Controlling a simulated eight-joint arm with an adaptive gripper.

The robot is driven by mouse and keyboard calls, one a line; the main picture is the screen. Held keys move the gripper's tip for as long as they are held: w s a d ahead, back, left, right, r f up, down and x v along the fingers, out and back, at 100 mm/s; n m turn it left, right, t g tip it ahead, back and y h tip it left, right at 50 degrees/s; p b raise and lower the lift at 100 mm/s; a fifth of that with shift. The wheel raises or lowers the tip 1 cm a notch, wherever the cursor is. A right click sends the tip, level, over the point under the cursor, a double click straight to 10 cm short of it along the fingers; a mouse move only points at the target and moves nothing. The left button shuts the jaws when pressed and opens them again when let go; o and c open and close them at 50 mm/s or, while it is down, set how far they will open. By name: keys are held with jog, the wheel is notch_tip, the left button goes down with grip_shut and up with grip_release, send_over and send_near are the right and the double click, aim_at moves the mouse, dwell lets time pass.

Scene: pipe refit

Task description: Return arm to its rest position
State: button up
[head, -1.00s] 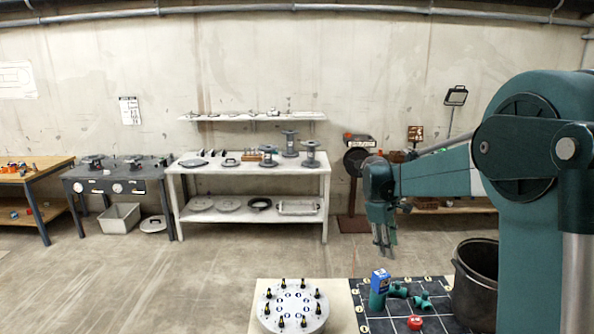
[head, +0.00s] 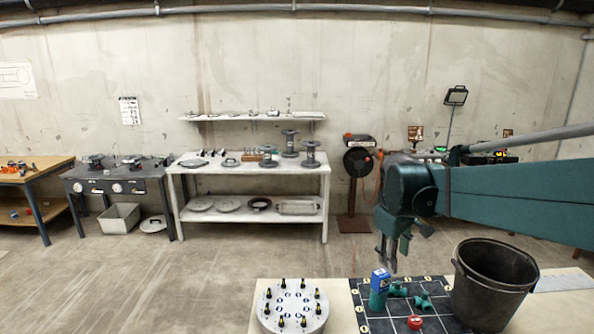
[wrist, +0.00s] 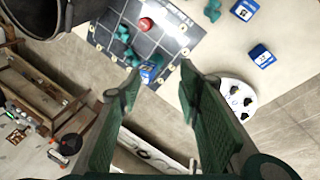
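My gripper (head: 387,262) hangs in the air, fingers down, above the far edge of the dark gridded mat (head: 387,325) on the near table. In the wrist view my gripper (wrist: 165,85) shows its two green-padded fingers apart with nothing held between them. My teal arm reaches in from the right in the head view. A blue box (head: 380,279), teal pipe fittings (head: 422,301) and a red round piece (head: 415,322) are on the mat below, apart from the fingers.
A dark bucket (head: 490,285) stands at the mat's right. A round white plate (head: 292,312) with several black bottle-like pieces sits at its left. A white workbench (head: 250,168) stands against the back wall. Open air surrounds my gripper.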

jog(key=s+a+f+m+t, duration=0.1)
jog(key=s+a+m, duration=0.1)
jog(key=s, duration=0.7)
jog(key=s+a+f+m+t+y, duration=0.1)
jog(key=s+a+f+m, duration=0.1)
jog(key=s, duration=0.7)
jog(key=s+a+f+m+t+y, duration=0.1)
jog(key=s+a+f+m+t, duration=0.1)
jog(key=s, duration=0.7)
jog(key=shift+s+m, duration=0.25)
jog(key=shift+m, duration=0.15)
